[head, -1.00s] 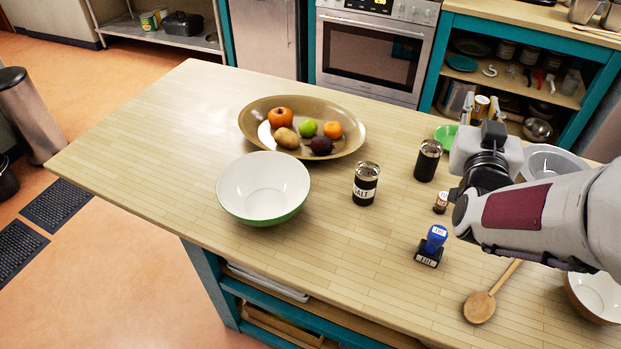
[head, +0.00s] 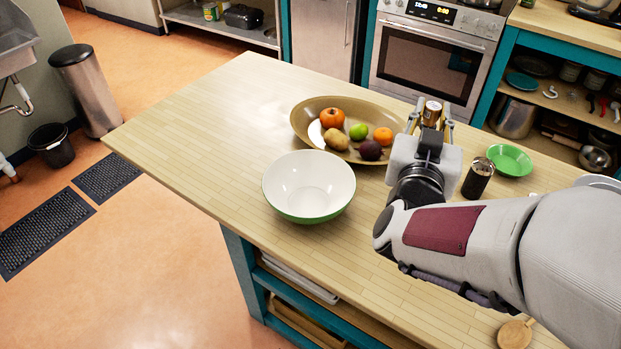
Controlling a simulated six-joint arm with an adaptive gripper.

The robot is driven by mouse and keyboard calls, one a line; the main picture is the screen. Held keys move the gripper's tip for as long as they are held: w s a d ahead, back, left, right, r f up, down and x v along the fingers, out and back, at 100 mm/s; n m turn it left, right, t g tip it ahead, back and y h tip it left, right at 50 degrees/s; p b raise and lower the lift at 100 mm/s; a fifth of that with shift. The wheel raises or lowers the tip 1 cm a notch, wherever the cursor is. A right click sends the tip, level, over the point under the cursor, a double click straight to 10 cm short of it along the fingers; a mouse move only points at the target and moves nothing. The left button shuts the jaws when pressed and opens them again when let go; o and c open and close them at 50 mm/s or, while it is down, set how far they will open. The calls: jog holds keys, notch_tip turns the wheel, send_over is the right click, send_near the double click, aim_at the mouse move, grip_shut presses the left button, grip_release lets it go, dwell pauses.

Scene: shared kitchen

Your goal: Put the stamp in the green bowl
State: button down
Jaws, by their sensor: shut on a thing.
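The stamp is out of sight now; my arm covers the part of the table where it stood, with its blue handle up, in the earlier frame. A wide bowl (head: 291,205), white inside and green outside, stands empty on the wooden table. A smaller, all-green shallow bowl (head: 510,160) sits at the far right, behind a dark jar. My gripper (head: 431,117) points away from the camera and is shut on a small brown-and-gold jar (head: 432,112). It is right of the white-and-green bowl and in front of the fruit dish's right end.
A large tan dish (head: 303,123) of fruit stands behind the white-and-green bowl. A dark jar with a metal lid (head: 477,179) stands right of my gripper. A wooden spoon (head: 515,334) lies front right. The table's left part is clear.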

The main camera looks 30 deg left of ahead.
jog(key=s+a+f+n+y, duration=0.2)
jog(key=s+a+y, duration=0.1)
jog(key=s+a, duration=1.2)
jog(key=shift+g+h, duration=0.3)
jog(key=shift+g, duration=0.1)
jog(key=shift+s+d+f, duration=0.1)
jog(key=shift+d+f, duration=0.15)
jog(key=shift+f, duration=0.55)
jog(key=shift+s+d+f, duration=0.15)
jog(key=shift+d+f, duration=0.15)
jog(key=shift+f, duration=0.45)
jog(key=shift+s+d+f, duration=0.1)
jog(key=shift+d+f, duration=0.15)
jog(key=shift+f, duration=0.55)
jog(key=shift+f, duration=2.9)
jog(key=shift+f, duration=0.1)
jog(key=shift+f, duration=2)
jog(key=shift+f, duration=0.15)
